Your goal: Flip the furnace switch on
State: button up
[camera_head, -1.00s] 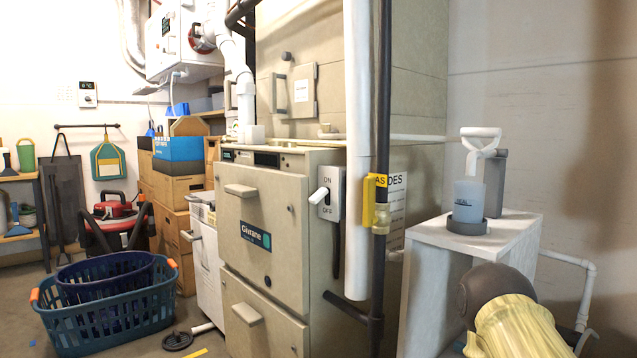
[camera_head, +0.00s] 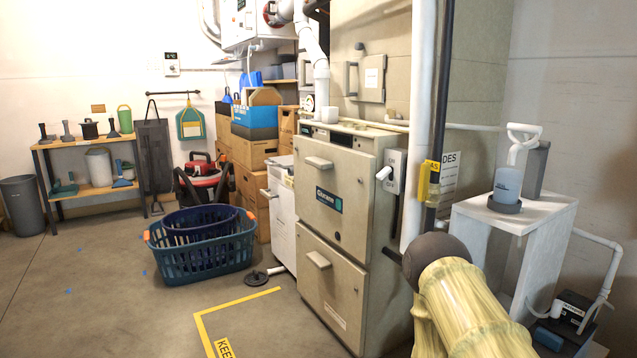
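The furnace (camera_head: 335,225) is a beige two-door cabinet right of centre. Its switch (camera_head: 384,173) is a white lever on a grey plate (camera_head: 397,170) on the furnace's right side, near the top. The lever sticks out to the left. The plate's lettering is too small to read now; a second ago it showed ON at the top and OFF at the bottom, with the lever angled down to the left. My arm, yellow-green with a dark rounded joint, shows at the lower right, in front of the pipes. My gripper is outside the view.
A white pipe (camera_head: 418,130) and a dark pipe with a yellow tag (camera_head: 428,180) stand right of the switch. A white stand (camera_head: 530,213) is further right. Laundry baskets (camera_head: 203,257) sit on the floor at left.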

aim_at(386, 170)
jog(key=u, duration=1.1)
jog(key=i, duration=0.6)
jog(key=z, duration=0.9)
jog(key=i, duration=0.5)
jog(key=z, duration=0.55)
